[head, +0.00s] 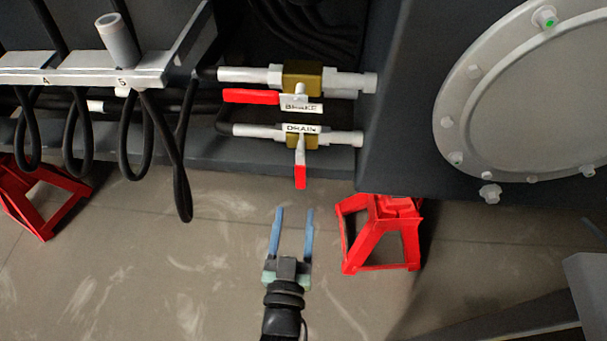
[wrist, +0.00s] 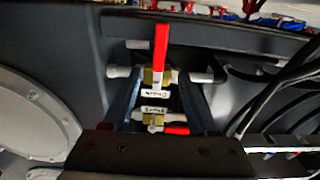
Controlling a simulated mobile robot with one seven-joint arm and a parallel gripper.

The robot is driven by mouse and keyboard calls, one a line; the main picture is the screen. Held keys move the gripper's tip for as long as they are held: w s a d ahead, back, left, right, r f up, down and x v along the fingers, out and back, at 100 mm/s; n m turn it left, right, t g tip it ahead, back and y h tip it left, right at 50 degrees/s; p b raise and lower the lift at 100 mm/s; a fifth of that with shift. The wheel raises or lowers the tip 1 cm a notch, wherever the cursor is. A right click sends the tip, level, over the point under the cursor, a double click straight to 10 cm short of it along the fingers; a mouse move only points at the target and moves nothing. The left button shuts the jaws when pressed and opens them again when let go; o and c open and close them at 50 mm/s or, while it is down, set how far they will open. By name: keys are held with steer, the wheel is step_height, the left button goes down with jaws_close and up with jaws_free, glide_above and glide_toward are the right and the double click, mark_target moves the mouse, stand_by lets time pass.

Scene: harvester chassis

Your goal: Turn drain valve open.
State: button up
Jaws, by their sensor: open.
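The drain valve (head: 302,138) is a brass body on a grey pipe with a white DRAIN label. Its red handle (head: 300,176) points straight down, across the pipe. In the wrist view the picture is inverted, and the red drain handle (wrist: 161,48) points up. My gripper (head: 293,211) is open and empty, with its two blue fingers pointing up towards the drain handle from below in the head view. A gap shows between the fingertips and the handle. In the wrist view, the valve bodies appear between the fingers (wrist: 159,85).
Just above the drain valve is the BRAKE valve (head: 303,78), its red handle (head: 250,96) lying along the pipe to the left. Black hoses (head: 180,190) hang at left. A red jack stand (head: 382,235) stands right of my gripper. A round grey cover (head: 530,90) is at right.

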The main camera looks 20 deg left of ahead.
mark_target(300, 177)
steer(key=b+x, duration=0.4)
steer(key=x, duration=0.5)
steer(key=shift+w+d+f, duration=0.1)
steer(key=shift+d+f, duration=0.05)
steer(key=shift+f, duration=0.05)
steer(key=shift+x, duration=1.05)
steer(key=shift+r, duration=0.15)
steer(key=shift+c, duration=0.3)
jaws_close()
